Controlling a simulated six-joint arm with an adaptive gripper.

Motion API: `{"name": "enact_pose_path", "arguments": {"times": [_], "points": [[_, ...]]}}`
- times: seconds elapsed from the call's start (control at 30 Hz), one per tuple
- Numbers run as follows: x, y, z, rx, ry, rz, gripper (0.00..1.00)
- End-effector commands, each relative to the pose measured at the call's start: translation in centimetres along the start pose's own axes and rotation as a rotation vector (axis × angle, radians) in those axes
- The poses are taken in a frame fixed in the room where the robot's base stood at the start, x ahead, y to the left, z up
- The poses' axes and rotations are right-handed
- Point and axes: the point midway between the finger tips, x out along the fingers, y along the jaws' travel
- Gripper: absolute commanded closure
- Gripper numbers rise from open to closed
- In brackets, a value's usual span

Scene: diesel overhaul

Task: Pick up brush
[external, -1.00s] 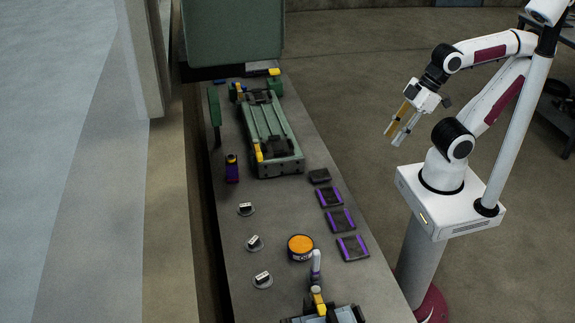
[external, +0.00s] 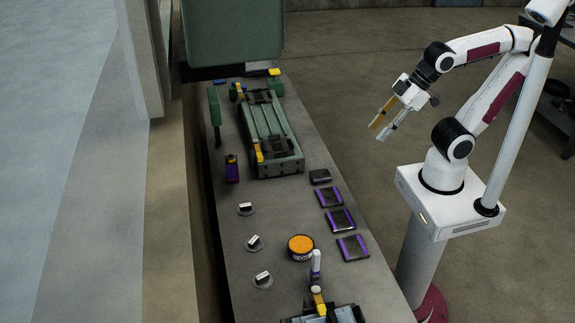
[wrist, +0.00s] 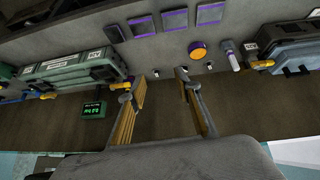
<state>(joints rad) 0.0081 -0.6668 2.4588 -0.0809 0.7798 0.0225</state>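No brush can be made out with certainty. A slim white upright item with a purple part (external: 316,264) stands near the front of the bench, beside the orange-topped tin (external: 301,247); I cannot tell whether it is the brush. It also shows in the wrist view (wrist: 230,56), right of the tin (wrist: 198,50). My gripper (external: 381,126) is open and empty, in the air to the right of the bench and well apart from everything on it. In the wrist view its two fingers (wrist: 160,98) are spread wide with nothing between them.

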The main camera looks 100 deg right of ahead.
Motion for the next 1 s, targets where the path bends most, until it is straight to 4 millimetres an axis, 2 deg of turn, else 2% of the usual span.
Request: {"name": "enact_pose_path", "arguments": {"times": [0.2,0.5,0.77,1.0], "points": [[1.7,1.9,-6.1,-0.049,0.102,0.067,0.67],[4.1,3.3,-14.7,-0.144,0.258,0.124,0.67],[6.6,3.0,-21.4,-0.246,0.388,0.129,0.67],[9.2,1.6,-26.7,-0.347,0.499,0.097,0.67]]}}
